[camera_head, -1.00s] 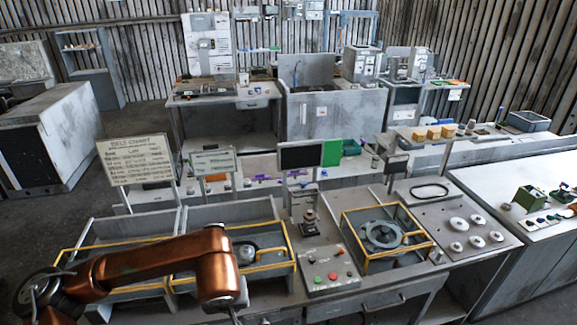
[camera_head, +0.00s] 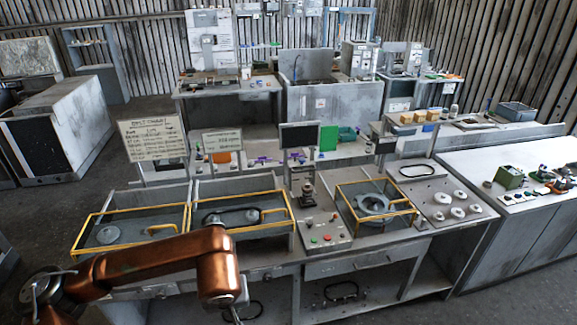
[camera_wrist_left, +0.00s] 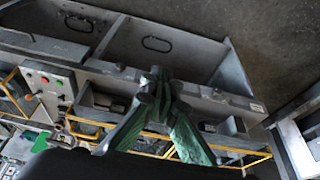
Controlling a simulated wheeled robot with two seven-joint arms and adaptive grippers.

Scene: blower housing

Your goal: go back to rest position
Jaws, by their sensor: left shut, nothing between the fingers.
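My left arm comes in from the left in the head view, copper coloured, bent at an elbow in front of the workbench (camera_head: 330,268). Only part of my left gripper (camera_head: 236,314) shows, pointing down at the bottom edge of that view. In the left wrist view my left gripper (camera_wrist_left: 156,78) has its fingertips together, shut and empty. It is apart from the bench, whose front and lower shelf show behind it. My right arm and gripper are in neither view.
The bench carries yellow-framed bays, a button panel (camera_head: 324,234), a belt chart sign (camera_head: 153,138) and a small dark screen (camera_head: 299,136). Black belts (camera_head: 340,290) lie on the lower shelf. A white cabinet (camera_head: 525,210) stands at right. Open floor (camera_head: 40,225) lies at left.

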